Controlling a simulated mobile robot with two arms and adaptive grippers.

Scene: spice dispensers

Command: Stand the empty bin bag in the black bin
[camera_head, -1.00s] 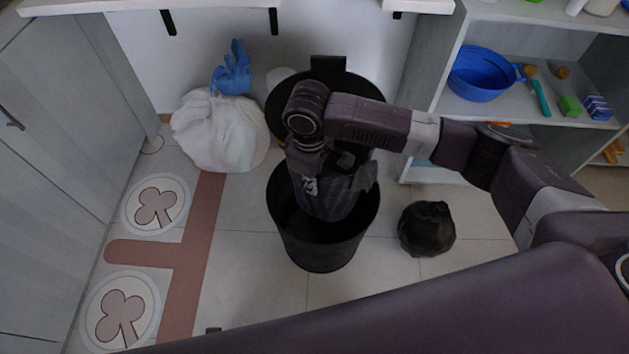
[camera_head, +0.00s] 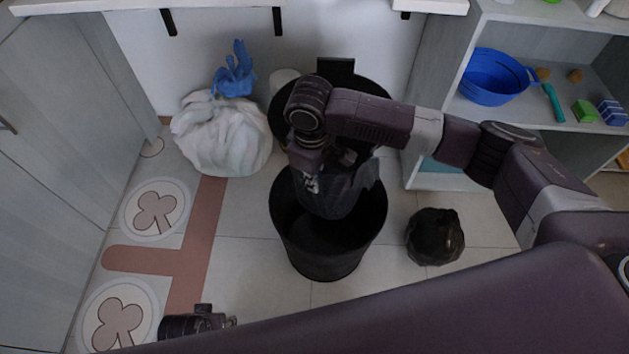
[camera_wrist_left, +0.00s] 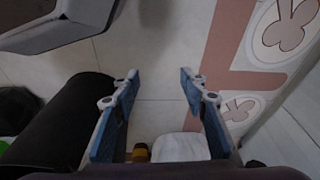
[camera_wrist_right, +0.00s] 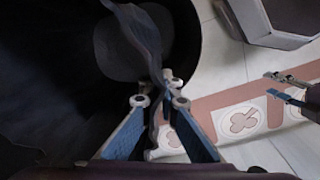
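The black bin (camera_head: 328,255) stands upright on the tiled floor in the middle of the head view. The dark, limp bin bag (camera_head: 345,197) hangs into its mouth, with its lower part inside the rim. My right gripper (camera_head: 312,182) is above the bin's back part. In the right wrist view its fingertips (camera_wrist_right: 164,92) meet on a fold of the bag (camera_wrist_right: 138,28). My left gripper (camera_wrist_left: 158,74) is open and empty over the floor in the left wrist view. Only part of it (camera_head: 198,323) shows at the bottom left of the head view.
A filled white bag (camera_head: 220,135) with a blue glove (camera_head: 235,72) stands behind left. A tied black bag (camera_head: 435,237) lies right of the bin. Shelves (camera_head: 540,100) with a blue basket (camera_head: 495,77) stand at the right. The floor left of the bin is clear.

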